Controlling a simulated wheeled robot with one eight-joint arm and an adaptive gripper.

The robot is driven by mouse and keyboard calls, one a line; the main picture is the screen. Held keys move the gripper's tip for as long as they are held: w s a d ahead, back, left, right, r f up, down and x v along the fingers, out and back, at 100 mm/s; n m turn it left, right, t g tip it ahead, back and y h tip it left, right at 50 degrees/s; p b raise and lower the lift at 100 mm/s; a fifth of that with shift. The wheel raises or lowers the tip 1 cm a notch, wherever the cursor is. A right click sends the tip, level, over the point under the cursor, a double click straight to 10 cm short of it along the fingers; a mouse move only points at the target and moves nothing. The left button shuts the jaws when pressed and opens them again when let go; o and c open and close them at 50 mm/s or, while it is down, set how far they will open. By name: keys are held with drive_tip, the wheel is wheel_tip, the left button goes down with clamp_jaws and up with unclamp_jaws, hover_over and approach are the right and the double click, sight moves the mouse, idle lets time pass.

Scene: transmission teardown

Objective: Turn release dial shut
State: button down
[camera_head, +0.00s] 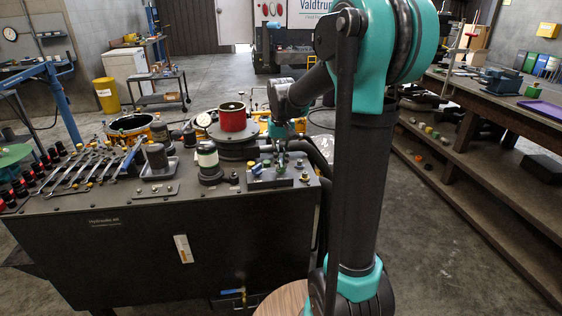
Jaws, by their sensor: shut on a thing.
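A small blue-grey control block (262,182) sits on the right front of the dark hydraulic bench. Small knobs and fittings stand on it, one yellowish and one reddish. My gripper (281,168) reaches down to this block from above, with its fingers closed on a small part on top, which looks like the release dial. The fingers cover most of that part, so its turn angle cannot be read.
A wooden workbench (500,102) stands at right, with open floor between.

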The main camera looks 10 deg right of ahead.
sight(281, 164)
idle(0.4)
drive_tip(key=c, duration=1.6)
unclamp_jaws()
drive_tip(key=shift+r, duration=0.15)
wheel_tip(281, 164, up, 12)
drive_tip(key=shift+f, duration=0.1)
drive_tip(key=s+d+f+t, duration=0.1)
drive_tip(key=s+f, duration=0.6)
drive_tip(key=s+d+f+t, duration=0.1)
drive_tip(key=s+f, duration=0.7)
drive_tip(key=s+d+f+t, duration=0.2)
drive_tip(key=s+f, duration=0.5)
drive_tip(key=f, duration=0.1)
drive_tip(key=shift+s+d+f, duration=0.1)
drive_tip(key=shift+s+f, duration=0.1)
drive_tip(key=shift+s, duration=0.05)
